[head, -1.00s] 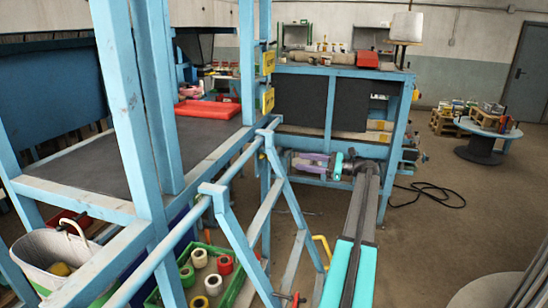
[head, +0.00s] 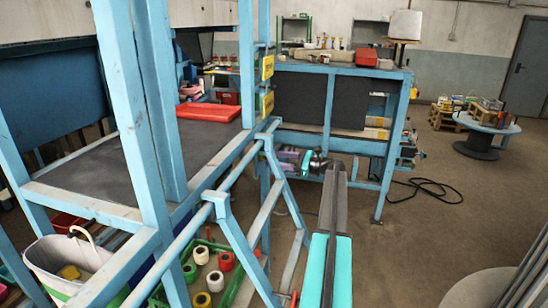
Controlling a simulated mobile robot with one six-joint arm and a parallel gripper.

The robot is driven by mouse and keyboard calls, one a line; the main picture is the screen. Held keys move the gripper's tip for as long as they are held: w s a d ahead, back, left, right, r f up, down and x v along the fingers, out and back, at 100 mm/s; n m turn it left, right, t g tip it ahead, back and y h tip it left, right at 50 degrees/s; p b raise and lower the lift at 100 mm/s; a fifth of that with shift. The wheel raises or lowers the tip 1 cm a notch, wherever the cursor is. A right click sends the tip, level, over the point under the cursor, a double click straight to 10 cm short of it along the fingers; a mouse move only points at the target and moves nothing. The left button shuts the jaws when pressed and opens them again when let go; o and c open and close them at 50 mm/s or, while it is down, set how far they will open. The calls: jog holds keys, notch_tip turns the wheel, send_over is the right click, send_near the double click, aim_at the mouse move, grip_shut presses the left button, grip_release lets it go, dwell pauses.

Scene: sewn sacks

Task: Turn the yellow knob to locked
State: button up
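I cannot make out a yellow knob for certain. Two yellow plates, an upper one (head: 267,67) and a lower one (head: 267,103), are fixed to the blue upright. A small yellow thing (head: 414,92) is at the right end of the back workbench, too small to identify. My arm reaches forward from the bottom, and its wrist bends left in front of the workbench's lower part. My gripper (head: 286,157), with purplish parts, seems to be at that end, below and right of the plates. Its fingers are too small to tell open from shut.
A blue frame with a slanted rail (head: 185,238) stands close on the left. A green crate (head: 238,286) of rolls is below. The back workbench (head: 345,71) stands ahead; a black cable (head: 430,188) lies on open floor at right.

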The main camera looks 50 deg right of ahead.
jog(key=shift+w+d+f, duration=0.2)
jog(key=shift+w+f, duration=0.2)
jog(key=shift+w, duration=0.1)
jog(key=shift+s+a+r, duration=0.1)
jog(key=shift+s+r, duration=0.1)
jog(key=c, duration=0.8)
jog(key=shift+c, duration=1.2)
jog(key=shift+f+n+b, duration=0.15)
jog(key=shift+n+b, duration=0.35)
jog(key=shift+b, duration=0.6)
jog(key=n+b, duration=0.5)
jog(key=b, duration=0.2)
jog(key=n+b, duration=0.6)
jog(key=b, duration=0.2)
jog(key=n+b, duration=0.5)
jog(key=b, duration=0.2)
jog(key=shift+r+n+b, duration=0.25)
jog(key=shift+n+b, duration=0.15)
jog(key=shift+r, duration=0.1)
